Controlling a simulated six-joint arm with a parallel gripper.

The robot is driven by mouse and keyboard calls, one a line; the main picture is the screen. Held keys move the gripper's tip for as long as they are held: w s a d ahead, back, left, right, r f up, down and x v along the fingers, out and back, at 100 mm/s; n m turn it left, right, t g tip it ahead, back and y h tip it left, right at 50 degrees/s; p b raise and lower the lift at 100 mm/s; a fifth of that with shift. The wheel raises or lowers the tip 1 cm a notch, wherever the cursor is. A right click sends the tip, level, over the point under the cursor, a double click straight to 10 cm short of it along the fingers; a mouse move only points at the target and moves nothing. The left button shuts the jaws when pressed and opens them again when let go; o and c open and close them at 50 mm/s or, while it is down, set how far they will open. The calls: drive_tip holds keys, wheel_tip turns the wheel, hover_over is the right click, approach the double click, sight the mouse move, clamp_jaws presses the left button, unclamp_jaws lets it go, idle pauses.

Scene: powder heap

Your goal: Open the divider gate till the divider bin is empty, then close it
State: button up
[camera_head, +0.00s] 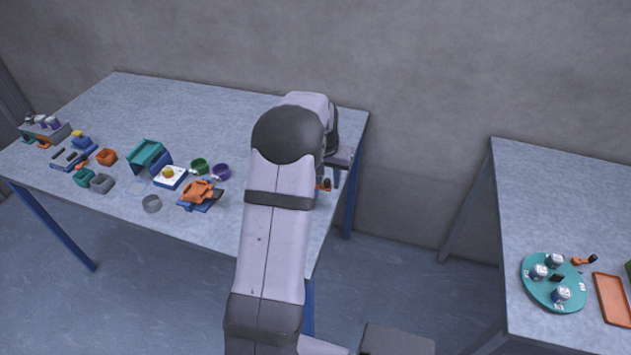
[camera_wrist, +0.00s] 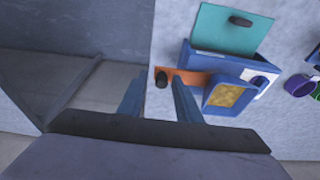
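In the wrist view, the blue divider bin (camera_wrist: 225,65) stands near the table edge, with a teal panel (camera_wrist: 225,25) bearing a dark knob above it. An orange gate strip (camera_wrist: 190,77) sticks out of its left side and ends in a black knob (camera_wrist: 161,80). A blue tray (camera_wrist: 212,112) holding yellow powder (camera_wrist: 230,96) sits just below it. My gripper (camera_wrist: 159,84) is open, with its blue fingers on either side of the black knob and gaps showing. How much powder is inside the bin is hidden. In the head view, my arm covers most of the bin; an orange and black part (camera_head: 325,184) shows.
A purple cup (camera_head: 220,172) and a green cup (camera_head: 199,166) stand left of my arm. Further left are a teal box (camera_head: 148,155) and several small bins. The table edge drops to the floor close by. A second table (camera_head: 560,200) stands at right with a teal disc (camera_head: 540,292).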

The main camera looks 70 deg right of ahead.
sight(328, 182)
drive_tip(key=shift+d+r+p+v, duration=0.1)
drive_tip(key=shift+d+p+v, duration=0.2)
drive_tip(key=shift+p+v, duration=0.75)
drive_tip(key=shift+d+r+p+v, duration=0.1)
drive_tip(key=shift+d+p+v, duration=0.2)
drive_tip(key=shift+p+v, duration=0.8)
drive_tip(key=shift+d+p+v, duration=0.25)
drive_tip(key=shift+p+v, duration=0.35)
drive_tip(key=shift+v, duration=0.85)
